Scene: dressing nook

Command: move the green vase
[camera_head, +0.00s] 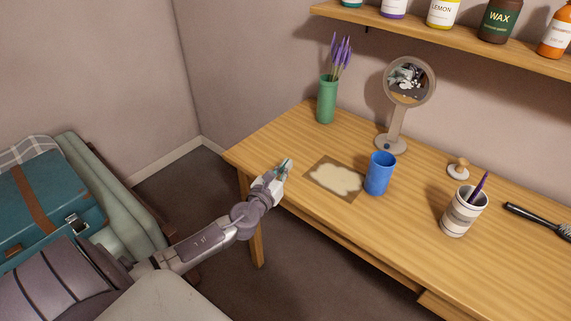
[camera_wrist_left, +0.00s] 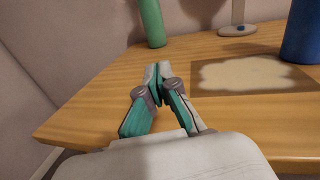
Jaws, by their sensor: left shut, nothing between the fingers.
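The green vase (camera_head: 326,99) stands upright at the back left of the wooden table, with purple lavender stems (camera_head: 341,57) in it. Its lower part also shows at the top of the left wrist view (camera_wrist_left: 152,22). My left gripper (camera_head: 286,167) is at the table's front left edge, in front of the vase and clear of it. Its fingers are shut and empty, and in the left wrist view the fingertips (camera_wrist_left: 158,70) point towards the vase's side of the table. My right gripper is not in either view.
A brown mat with a cream patch (camera_head: 320,190) and a blue cup (camera_head: 380,174) lie right of my gripper. A round mirror (camera_head: 397,135) stands behind them. A striped cup (camera_head: 461,213) and black brush (camera_head: 540,222) are farther right. A shelf (camera_head: 440,37) with bottles hangs above.

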